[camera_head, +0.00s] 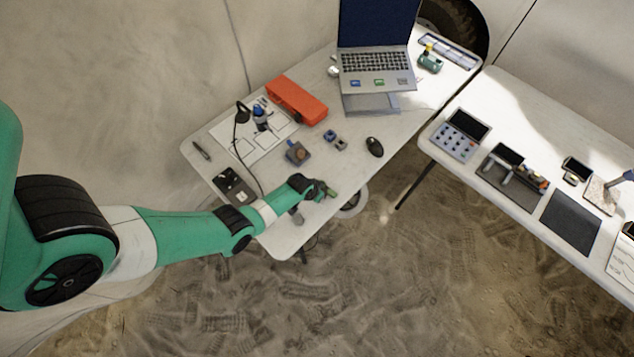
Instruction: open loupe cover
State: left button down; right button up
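My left arm comes in from the left, and its gripper (321,190) is low over the front right part of the left table. A small greenish piece (331,193) shows at the gripper's tip; I cannot tell if it is held or only touching. A small dark grey item (297,216) lies just below the gripper near the table's front edge. I cannot tell for sure which of these is the loupe, or whether its cover is open or shut. The fingers are too small and dark to read. My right gripper is not in view.
The left table (228,140) also holds a dark tray (235,186), a desk lamp (241,112), an orange case (297,101), a black mouse (374,146) and a laptop (377,62). A second table (530,115) with several devices stands at right, past a gap.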

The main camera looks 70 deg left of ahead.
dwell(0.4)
pick_arm(q)
jog(key=c, duration=0.8)
grip_release()
jog(key=shift+c, duration=0.2)
jog(key=p+v, duration=0.9)
jog(key=v, duration=0.2)
jog(key=shift+r, duration=0.3)
jog(key=shift+d, duration=0.15)
